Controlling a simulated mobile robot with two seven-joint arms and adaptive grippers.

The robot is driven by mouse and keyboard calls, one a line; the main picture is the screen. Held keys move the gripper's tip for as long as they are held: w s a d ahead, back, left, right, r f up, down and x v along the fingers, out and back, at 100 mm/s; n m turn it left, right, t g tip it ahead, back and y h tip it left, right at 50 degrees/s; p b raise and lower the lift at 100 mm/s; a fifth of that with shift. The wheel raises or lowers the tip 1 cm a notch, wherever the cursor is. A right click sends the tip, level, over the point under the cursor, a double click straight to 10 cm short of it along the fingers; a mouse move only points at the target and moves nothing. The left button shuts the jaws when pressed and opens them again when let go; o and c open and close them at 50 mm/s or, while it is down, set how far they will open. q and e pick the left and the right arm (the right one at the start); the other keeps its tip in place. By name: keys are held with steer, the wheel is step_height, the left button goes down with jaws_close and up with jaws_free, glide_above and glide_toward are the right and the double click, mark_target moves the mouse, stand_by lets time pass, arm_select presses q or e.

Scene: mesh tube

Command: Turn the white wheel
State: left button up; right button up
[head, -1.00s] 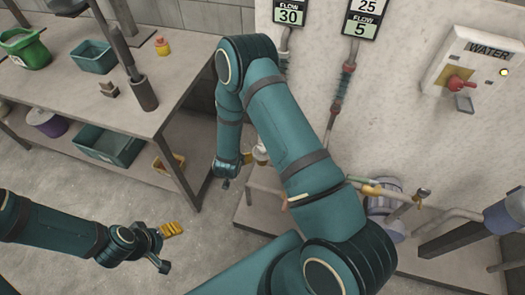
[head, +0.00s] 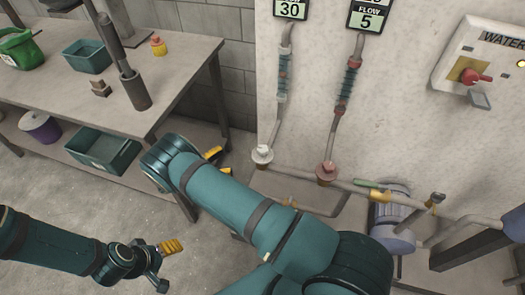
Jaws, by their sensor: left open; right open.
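The white wheel (head: 262,155) sits on the pipe below the left meter tube, near the left edge of the pale wall panel. Nothing touches it. My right gripper (head: 217,162) is just left of the wheel, apart from it. Only its yellow finger pads show behind my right arm, and they are spread open with nothing between them. My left gripper (head: 170,248) is open and empty at the lower left, above the floor and far from the wheel.
A reddish wheel (head: 326,171) sits on the same pipework to the right, below the second tube. A pump (head: 392,215) stands further right. A workbench (head: 125,108) with tubs fills the upper left. A water switch box (head: 478,62) is on the wall.

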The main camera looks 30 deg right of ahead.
mark_target(262, 149)
steer(key=d, duration=0.4)
steer(key=s+d, duration=0.1)
steer(key=d, duration=0.4)
steer(key=s+d, duration=0.1)
steer(key=d, duration=0.3)
steer(key=shift+d, duration=0.3)
steer(key=c, duration=1.2)
